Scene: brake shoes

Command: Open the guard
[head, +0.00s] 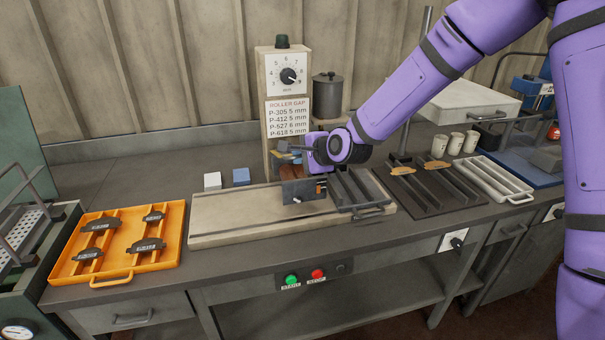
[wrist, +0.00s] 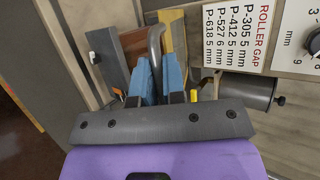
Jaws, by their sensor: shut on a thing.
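The roller machine has a tall beige column (head: 283,95) with a dial and a roller gap label. My gripper (head: 288,150) reaches in from the right, above this housing. In the wrist view its blue fingers (wrist: 160,75) are shut on a curved grey handle bar (wrist: 155,42). My gripper and wrist hide part of the guard, so its exact angle cannot be told.
An orange tray (head: 91,281) with several brake shoes lies at left. A white block (head: 212,181) and a blue block (head: 241,177) sit behind the beige base board (head: 220,238). A dark tray (head: 372,211) is right of the housing. A grey pot (head: 327,98) stands beside the column.

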